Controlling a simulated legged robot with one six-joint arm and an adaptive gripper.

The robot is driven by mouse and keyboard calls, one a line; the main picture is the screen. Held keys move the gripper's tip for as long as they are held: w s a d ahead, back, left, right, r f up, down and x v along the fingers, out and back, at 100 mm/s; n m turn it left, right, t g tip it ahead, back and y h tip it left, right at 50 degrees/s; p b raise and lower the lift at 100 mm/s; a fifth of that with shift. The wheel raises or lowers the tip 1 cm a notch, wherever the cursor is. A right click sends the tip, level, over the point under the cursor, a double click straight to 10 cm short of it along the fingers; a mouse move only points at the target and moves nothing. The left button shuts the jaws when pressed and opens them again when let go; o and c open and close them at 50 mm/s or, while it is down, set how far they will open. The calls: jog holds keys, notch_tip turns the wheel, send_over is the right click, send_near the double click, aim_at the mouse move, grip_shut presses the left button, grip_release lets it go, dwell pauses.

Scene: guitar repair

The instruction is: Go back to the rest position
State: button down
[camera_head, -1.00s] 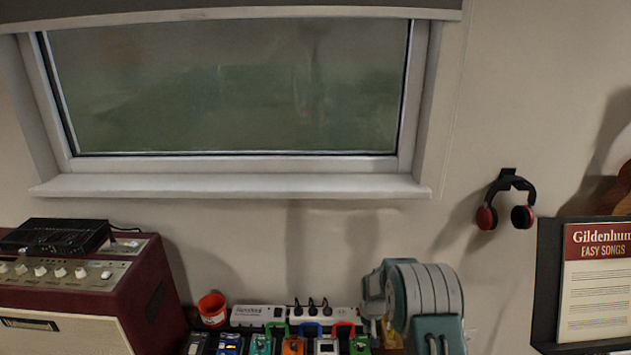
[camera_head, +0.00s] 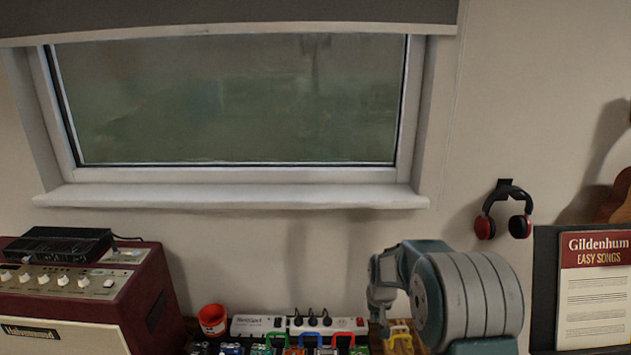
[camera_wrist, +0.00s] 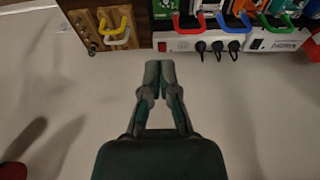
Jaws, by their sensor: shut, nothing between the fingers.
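My gripper (camera_wrist: 158,75) shows in the wrist view with its two fingertips together and nothing between them. It is in front of the pale wall, with the power strip (camera_wrist: 225,41) just beyond and to the right of its tips. In the head view my arm rises at the lower right, in front of the wall and to the right of the power strip (camera_head: 300,325).
A row of pedals with coloured cables (camera_head: 320,338) lies below the power strip. A red cup (camera_head: 212,320) and a dark red amplifier (camera_head: 75,290) stand left. Headphones (camera_head: 486,226) hang on the wall, and a song book (camera_head: 597,290) stands right. The wall under the windowsill (camera_head: 240,196) is clear.

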jog(key=s+r+t, duration=0.1)
jog(key=s+r, duration=1.3)
jog(key=r, duration=0.4)
jog(key=s+r+t, duration=0.1)
jog(key=s+r, duration=0.1)
jog(key=s, duration=0.8)
jog(key=s+r+t, duration=0.1)
jog(key=s+r, duration=0.1)
jog(key=s, duration=0.9)
jog(key=shift+s, duration=0.3)
